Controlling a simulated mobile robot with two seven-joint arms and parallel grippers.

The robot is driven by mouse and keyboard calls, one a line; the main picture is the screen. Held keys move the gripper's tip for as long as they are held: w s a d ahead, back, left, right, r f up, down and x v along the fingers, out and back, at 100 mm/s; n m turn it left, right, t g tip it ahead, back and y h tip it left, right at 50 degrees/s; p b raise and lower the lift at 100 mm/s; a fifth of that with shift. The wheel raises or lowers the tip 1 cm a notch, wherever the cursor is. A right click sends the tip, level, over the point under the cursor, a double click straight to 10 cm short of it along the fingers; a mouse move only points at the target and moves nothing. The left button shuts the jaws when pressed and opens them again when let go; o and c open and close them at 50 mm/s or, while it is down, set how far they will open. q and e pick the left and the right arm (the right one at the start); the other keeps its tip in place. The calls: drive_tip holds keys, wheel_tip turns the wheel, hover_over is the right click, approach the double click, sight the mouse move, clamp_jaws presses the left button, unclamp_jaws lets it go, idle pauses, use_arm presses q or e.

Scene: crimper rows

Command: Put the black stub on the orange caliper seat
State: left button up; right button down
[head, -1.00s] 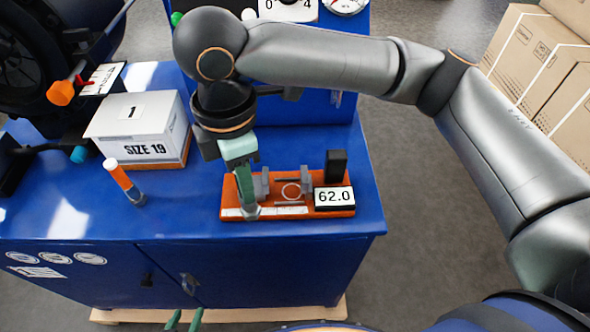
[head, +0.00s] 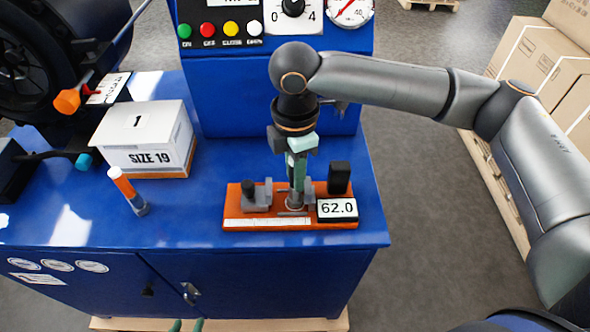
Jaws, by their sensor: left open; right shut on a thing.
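The orange caliper seat (head: 240,213) lies on the blue bench top, with grey jaws, a ring and a white scale strip. My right gripper (head: 297,190) points down over its middle, between the grey jaws. It is shut on a small, mostly hidden piece, apparently the black stub (head: 296,201), which looks dark grey here. The piece's lower end is at the ring; I cannot tell whether it touches. A dark knob (head: 248,187) stands at the seat's left end. My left gripper (head: 187,325) is open at the bottom edge, away from the bench top, only its tips showing.
A white SIZE 19 box (head: 146,130) and an orange-and-grey cylinder (head: 128,190) stand left. A control panel (head: 220,85) rises behind.

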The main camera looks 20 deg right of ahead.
drive_tip(key=c, duration=0.7)
unclamp_jaws()
drive_tip(key=shift+f, duration=0.15)
wheel_tip(320, 180, up, 12)
drive_tip(key=shift+r, duration=0.2)
